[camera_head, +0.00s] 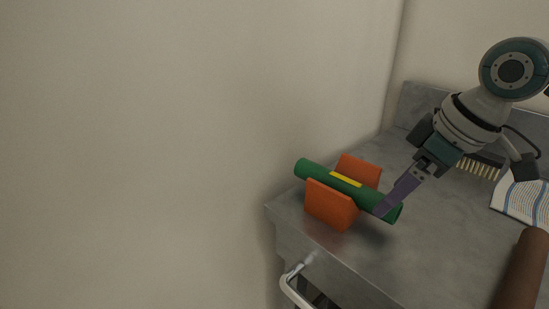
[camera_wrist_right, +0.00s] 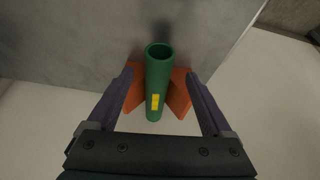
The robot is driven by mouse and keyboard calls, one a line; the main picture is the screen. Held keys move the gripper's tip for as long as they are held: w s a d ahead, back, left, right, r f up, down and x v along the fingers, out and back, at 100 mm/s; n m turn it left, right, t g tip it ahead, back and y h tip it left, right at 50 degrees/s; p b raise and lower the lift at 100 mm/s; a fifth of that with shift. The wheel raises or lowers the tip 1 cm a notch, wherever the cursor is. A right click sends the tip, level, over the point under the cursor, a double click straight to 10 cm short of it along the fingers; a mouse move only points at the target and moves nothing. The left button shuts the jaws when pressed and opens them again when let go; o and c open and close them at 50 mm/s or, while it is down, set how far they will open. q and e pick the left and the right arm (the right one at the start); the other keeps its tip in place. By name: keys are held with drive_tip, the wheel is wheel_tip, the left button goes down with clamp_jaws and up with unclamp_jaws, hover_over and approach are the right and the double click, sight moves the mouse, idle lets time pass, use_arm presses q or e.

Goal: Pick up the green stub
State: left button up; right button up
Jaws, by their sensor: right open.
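The green stub (camera_head: 317,174) is a hollow green pipe with a yellow mark. It lies across an orange V-shaped holder (camera_head: 329,204) at the near left corner of the metal cart top. My right gripper (camera_head: 385,208) is at the stub's right end, its purple fingers pointing down and left. In the right wrist view the stub (camera_wrist_right: 158,78) lies lengthwise between the two open fingers (camera_wrist_right: 163,80), with a gap on each side. The orange holder (camera_wrist_right: 179,92) shows on both sides of it. My left gripper is out of view.
The grey cart top (camera_head: 430,240) is bare to the right of the holder. A brush (camera_head: 478,167), a striped cloth (camera_head: 522,197) and a brown cylinder (camera_head: 522,268) are farther right. A metal handle (camera_head: 291,285) sticks out at the front; a wall stands at the left.

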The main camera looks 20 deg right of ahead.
sight(365, 197)
drive_tip(key=x, duration=0.3)
drive_tip(key=shift+w+f+b, duration=0.15)
drive_tip(key=shift+f+b, duration=0.05)
drive_tip(key=shift+b, duration=0.1)
clamp_jaws()
idle(0.4)
